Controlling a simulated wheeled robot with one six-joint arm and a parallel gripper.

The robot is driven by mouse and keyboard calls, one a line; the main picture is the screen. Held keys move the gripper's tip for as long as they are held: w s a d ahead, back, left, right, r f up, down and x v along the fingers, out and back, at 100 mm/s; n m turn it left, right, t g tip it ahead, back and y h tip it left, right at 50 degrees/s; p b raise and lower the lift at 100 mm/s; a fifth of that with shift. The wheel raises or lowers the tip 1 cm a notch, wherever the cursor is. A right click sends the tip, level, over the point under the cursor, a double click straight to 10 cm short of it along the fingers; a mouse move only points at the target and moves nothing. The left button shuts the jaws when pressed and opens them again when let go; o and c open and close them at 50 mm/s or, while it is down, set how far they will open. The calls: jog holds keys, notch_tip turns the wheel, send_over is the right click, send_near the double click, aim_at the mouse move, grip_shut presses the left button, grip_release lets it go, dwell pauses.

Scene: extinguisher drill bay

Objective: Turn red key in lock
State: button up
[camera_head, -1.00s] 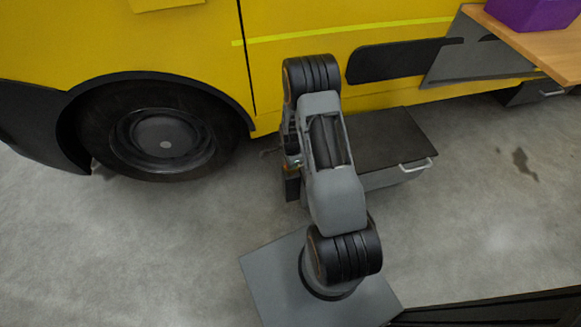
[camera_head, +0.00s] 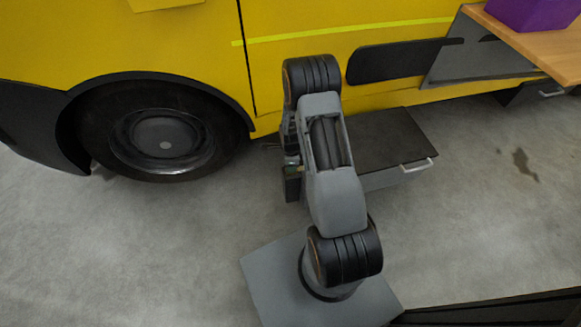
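No red key and no lock can be made out in the head view. My arm stands in the middle of the picture and hides what lies behind it. The end of my arm, with my gripper (camera_head: 291,186), shows only as a small dark part at the left edge of the arm, low beside the yellow vehicle (camera_head: 330,60). Its fingers cannot be made out, so I cannot tell whether it is open or holds anything.
A black wheel (camera_head: 160,133) is left of my arm. A dark box with a pale handle (camera_head: 385,145) stands right of the arm, by the vehicle. A wooden table (camera_head: 545,42) with a purple box (camera_head: 533,10) is at upper right. Concrete floor is clear at left and right.

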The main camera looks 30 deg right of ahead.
jog(key=shift+o, duration=0.5)
notch_tip(320, 180, up, 14)
jog(key=p, duration=0.4)
jog(key=shift+f, duration=0.1)
jog(key=s+a+r+n+t+p, duration=0.1)
jog(key=s+a+r+n+p, duration=0.2)
jog(key=r, duration=1.2)
jog(key=s+a+r+n+t+p, duration=0.1)
jog(key=s+a+r+n+p, duration=0.2)
jog(key=s+r+n+p, duration=0.4)
jog(key=s+a+r+n+t+p, duration=0.1)
jog(key=s+a+r+n+p, duration=0.3)
jog(key=r+n+p, duration=0.8)
notch_tip(320, 180, up, 13)
jog(key=shift+s+f+n+t, duration=0.15)
jog(key=shift+s+n+t, duration=0.2)
jog(key=shift+s, duration=0.7)
